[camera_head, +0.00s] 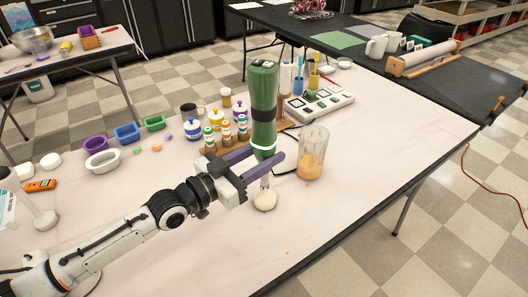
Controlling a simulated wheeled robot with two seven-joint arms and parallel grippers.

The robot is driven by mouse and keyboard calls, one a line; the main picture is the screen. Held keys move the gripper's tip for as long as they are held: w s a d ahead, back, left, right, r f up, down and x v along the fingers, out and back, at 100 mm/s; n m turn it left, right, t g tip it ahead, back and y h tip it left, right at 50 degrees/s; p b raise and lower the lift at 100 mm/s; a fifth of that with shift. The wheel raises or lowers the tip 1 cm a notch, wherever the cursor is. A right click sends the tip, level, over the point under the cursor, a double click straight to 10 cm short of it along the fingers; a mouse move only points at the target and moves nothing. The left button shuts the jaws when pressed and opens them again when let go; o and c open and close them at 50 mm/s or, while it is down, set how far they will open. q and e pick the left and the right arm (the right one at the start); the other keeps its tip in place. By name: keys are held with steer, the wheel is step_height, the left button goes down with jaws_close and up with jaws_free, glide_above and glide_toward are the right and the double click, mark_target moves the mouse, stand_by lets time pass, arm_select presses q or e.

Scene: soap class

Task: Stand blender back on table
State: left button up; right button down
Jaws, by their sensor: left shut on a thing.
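The green hand blender (263,100) stands upright near the middle of the table (340,215). Its pale bell-shaped foot (264,200) is at the bottom, close to or on the tabletop; I cannot tell whether it touches. My left gripper (266,158) is shut on the blender around its lower green body, with one finger on each side. A clear beaker (313,150) with orange contents stands just right of the blender. My right gripper is not in view.
A wooden rack with small bottles (210,138) stands behind and left of the blender. A white board with dark squares (318,103) lies behind the beaker. Coloured trays (127,133) and a white bowl (102,161) are at the left. The front right tabletop is clear.

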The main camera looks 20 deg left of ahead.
arm_select(q)
steer(key=shift+f, duration=0.15)
stand_by(1.4)
steer(key=o, duration=1.5)
steer(key=shift+c, duration=0.2)
steer(key=o, duration=0.3)
steer(key=shift+f, duration=0.35)
steer(key=shift+o, duration=0.9)
steer(key=shift+r, duration=0.15)
steer(key=shift+s+a, duration=0.1)
steer(key=shift+s, duration=0.05)
